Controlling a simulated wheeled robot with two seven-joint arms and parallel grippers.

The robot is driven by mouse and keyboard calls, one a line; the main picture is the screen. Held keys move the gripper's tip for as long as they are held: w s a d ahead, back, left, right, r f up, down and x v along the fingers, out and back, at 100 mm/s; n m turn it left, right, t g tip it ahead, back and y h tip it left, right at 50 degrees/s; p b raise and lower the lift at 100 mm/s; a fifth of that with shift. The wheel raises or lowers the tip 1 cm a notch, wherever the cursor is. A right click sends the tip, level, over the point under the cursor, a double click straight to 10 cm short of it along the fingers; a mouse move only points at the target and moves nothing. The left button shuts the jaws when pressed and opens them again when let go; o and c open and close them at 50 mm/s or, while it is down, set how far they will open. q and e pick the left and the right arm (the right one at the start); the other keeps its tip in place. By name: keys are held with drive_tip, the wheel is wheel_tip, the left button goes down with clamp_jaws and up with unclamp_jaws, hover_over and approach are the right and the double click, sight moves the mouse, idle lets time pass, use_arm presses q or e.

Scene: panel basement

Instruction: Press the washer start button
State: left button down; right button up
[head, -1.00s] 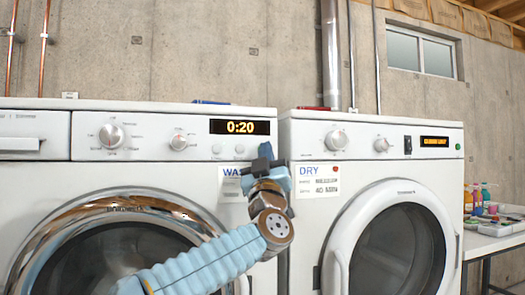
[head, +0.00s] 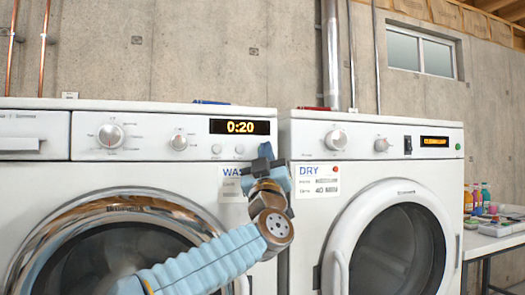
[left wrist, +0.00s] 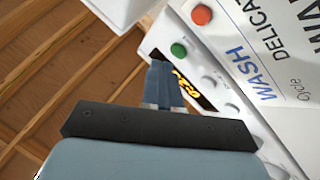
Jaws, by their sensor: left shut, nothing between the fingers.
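The white washer (head: 185,165) stands on the left, with a lit display (head: 240,127) reading 0:20. My left gripper (head: 265,152) is shut and empty in front of the panel's right end, hiding the green button in the head view. In the left wrist view its fingertips (left wrist: 159,65) lie close beside the green button; contact cannot be told.
Two pale round buttons (head: 216,149) sit below the washer display. A table (head: 485,243) with bottles is at far right.

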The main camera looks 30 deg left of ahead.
use_arm(q)
drive_tip(key=shift+w+a, duration=0.1)
drive_tip(key=shift+w+a, duration=0.15)
drive_tip(key=shift+a, duration=0.05)
